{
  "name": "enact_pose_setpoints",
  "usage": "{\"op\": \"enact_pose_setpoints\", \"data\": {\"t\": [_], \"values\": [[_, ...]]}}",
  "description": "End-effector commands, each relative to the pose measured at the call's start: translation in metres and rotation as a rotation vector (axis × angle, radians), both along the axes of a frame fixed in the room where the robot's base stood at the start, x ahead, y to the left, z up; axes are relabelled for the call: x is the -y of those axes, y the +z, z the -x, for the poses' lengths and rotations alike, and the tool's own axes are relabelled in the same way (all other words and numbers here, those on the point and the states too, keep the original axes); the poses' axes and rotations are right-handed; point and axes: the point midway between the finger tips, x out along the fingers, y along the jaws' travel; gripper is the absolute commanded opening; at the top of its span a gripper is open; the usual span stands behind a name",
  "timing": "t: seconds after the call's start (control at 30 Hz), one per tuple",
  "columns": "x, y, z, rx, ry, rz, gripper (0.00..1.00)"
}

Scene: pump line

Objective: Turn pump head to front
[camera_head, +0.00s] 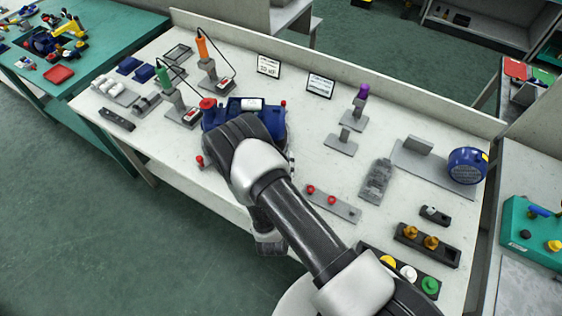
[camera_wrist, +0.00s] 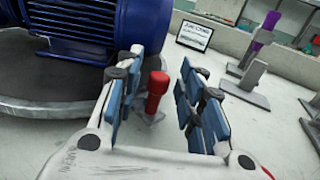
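A blue ribbed pump body (camera_wrist: 85,28) sits on a dark round turntable with a pale rim (camera_wrist: 30,103) in the wrist view. A red upright peg (camera_wrist: 155,92) shows beside the turntable. My gripper (camera_wrist: 165,95) is open, with blue-padded fingers to the left and right of the peg in the picture. I see no clear contact with the peg. My fingertips are hidden by my arm in the head view.
A blue round part with a yellow mark (camera_head: 467,166) stands at the bench's right. A stand with a purple top (camera_wrist: 262,40) and a white sign (camera_wrist: 194,33) are beyond the gripper. Orange and green tools (camera_head: 202,45) stand at the back left.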

Motion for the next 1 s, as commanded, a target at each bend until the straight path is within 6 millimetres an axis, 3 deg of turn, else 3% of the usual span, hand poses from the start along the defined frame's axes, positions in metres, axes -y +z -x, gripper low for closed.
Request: {"op": "enact_pose_setpoints", "data": {"t": [0.37, 0.8, 1.0], "values": [[-0.003, 0.001, 0.005, 0.002, 0.004, -0.002, 0.37], [-0.015, 0.000, 0.088, 0.000, 0.009, 0.002, 0.37], [-0.018, 0.001, 0.111, 0.001, 0.006, 0.000, 0.37]]}}
